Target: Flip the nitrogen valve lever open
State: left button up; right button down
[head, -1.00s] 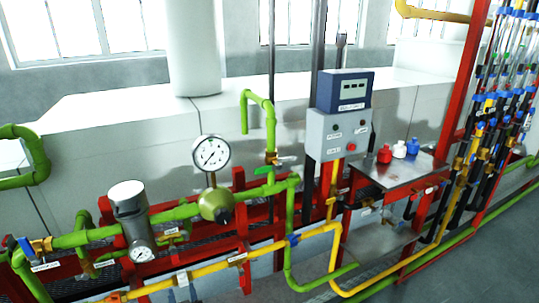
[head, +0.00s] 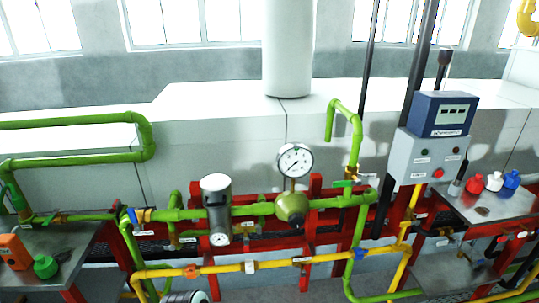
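Several valves sit on green and yellow pipes, and their labels are too small to read, so I cannot tell which one is the nitrogen valve. A blue lever (head: 132,216) stands upright on a brass valve at the left end of the green pipe. A green lever (head: 343,183) lies roughly level at a brass valve under the green riser. A small blue handle (head: 359,254) and an orange-red handle (head: 191,271) sit on the lower pipes.
A pressure gauge (head: 295,160), a grey filter housing (head: 217,205) and a grey-blue control box (head: 436,137) stand along the red frame. A metal shelf (head: 472,207) at right holds red, white and blue items. A left table (head: 70,239) holds orange and green items.

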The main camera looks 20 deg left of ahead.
aim_at(131, 212)
jog(key=u, duration=1.95)
jog(key=i+j+u, duration=0.1)
jog(key=i+u, duration=0.25)
jog(key=i, duration=0.2)
jog(key=i+u, duration=0.35)
jog(key=i, duration=0.2)
